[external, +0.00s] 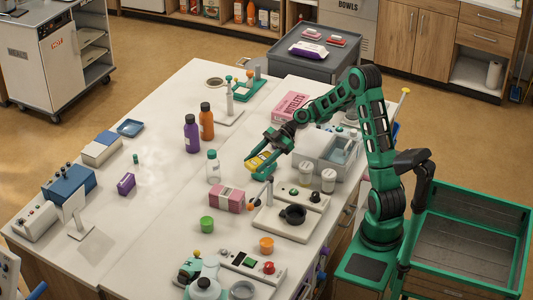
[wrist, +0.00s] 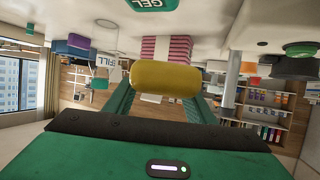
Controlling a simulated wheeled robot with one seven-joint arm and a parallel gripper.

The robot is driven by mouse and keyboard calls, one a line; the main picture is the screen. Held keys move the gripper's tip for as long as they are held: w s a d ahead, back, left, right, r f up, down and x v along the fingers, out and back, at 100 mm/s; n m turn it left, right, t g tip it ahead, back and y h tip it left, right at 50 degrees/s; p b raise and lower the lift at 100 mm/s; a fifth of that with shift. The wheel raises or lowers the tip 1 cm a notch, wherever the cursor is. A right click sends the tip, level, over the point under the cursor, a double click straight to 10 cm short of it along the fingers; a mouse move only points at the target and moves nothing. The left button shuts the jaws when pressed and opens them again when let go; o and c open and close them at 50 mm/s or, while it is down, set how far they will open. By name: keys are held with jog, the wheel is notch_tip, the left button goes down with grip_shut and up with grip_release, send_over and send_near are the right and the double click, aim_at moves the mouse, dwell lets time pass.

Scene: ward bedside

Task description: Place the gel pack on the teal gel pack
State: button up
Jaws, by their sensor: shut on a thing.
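My gripper (external: 259,160) is shut on a yellow gel pack (external: 258,159), held above the white table. In the wrist view the yellow pack (wrist: 165,78) spans the space between the green fingers (wrist: 165,98). The wrist picture is upside down, with the tabletop along its top. A teal pack marked GEL (wrist: 152,5) shows there at the top edge, cut off by the frame, apart from the yellow pack. In the external view I cannot clearly separate the teal pack from my green fingers.
A pink box (external: 227,199) and a clear bottle (external: 213,167) stand near my gripper. Two white-lidded jars (external: 328,180), a grey bin (external: 328,151) and a stand with a black cup (external: 292,215) are to the right. Purple (external: 192,134) and orange (external: 206,122) bottles stand behind.

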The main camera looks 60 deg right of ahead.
aim_at(258, 160)
jog(key=d, duration=0.1)
jog(key=w+d+f, duration=0.1)
jog(key=d+f, duration=0.1)
jog(key=shift+w+d+f, duration=0.15)
jog(key=shift+w+d, duration=0.1)
jog(key=shift+w, duration=0.1)
jog(key=shift+f, duration=2)
jog(key=o, duration=1.2)
jog(key=shift+f, duration=0.15)
jog(key=v, duration=0.3)
jog(key=shift+d, duration=0.2)
notch_tip(258, 160, up, 7)
jog(key=shift+a+r, duration=0.2)
